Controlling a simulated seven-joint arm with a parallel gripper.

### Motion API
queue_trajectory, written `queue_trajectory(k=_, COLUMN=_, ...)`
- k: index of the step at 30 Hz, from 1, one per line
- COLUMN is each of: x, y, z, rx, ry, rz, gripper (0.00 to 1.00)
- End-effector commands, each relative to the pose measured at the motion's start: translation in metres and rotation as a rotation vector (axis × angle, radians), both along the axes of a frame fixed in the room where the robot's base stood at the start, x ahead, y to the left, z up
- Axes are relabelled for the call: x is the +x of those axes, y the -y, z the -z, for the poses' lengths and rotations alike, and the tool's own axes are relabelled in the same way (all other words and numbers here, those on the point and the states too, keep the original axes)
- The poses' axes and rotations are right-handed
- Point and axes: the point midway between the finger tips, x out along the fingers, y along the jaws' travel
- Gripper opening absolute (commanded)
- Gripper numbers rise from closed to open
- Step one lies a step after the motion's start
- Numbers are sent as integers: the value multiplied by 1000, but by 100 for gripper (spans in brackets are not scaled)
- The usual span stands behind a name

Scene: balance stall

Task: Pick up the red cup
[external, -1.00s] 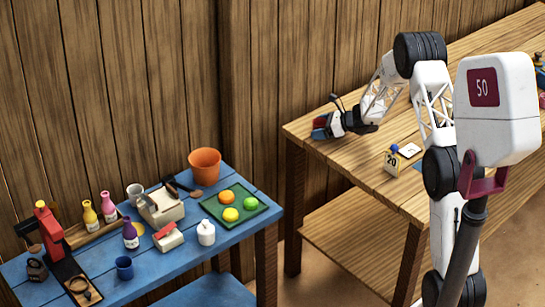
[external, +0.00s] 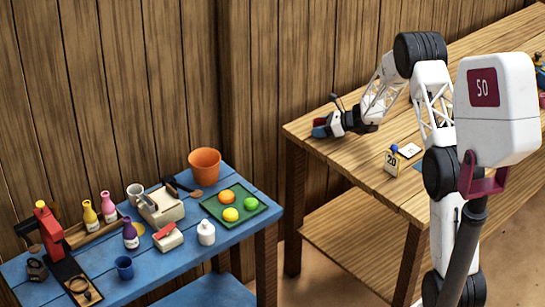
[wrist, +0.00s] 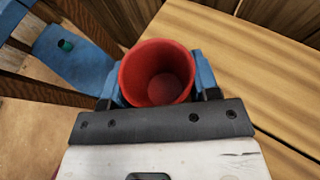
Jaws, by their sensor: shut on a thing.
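The red cup (wrist: 157,72) is between the blue fingers of my gripper (wrist: 155,84) in the wrist view, with its open mouth toward the camera and its inside empty. One finger presses on each side of it. In the external view my gripper (external: 324,128) is at the near left corner of the wooden table, shut on the cup. Only a small red patch of the cup shows there, so whether its base touches the tabletop cannot be told.
A lower blue table (external: 205,262) at left holds bottles, a green tray (external: 252,217) and an orange bucket (external: 204,166). A plank wall stands behind.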

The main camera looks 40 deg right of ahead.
Motion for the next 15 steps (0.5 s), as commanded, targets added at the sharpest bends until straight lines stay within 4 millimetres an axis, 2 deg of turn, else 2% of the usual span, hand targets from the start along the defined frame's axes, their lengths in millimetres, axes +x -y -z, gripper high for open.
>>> queue_trajectory(k=8, x=0, y=0, z=-21, rx=-1, ry=2, rz=0, gripper=32)
queue_trajectory(k=15, x=0, y=0, z=-56, rx=-1, ry=2, rz=0, gripper=32)
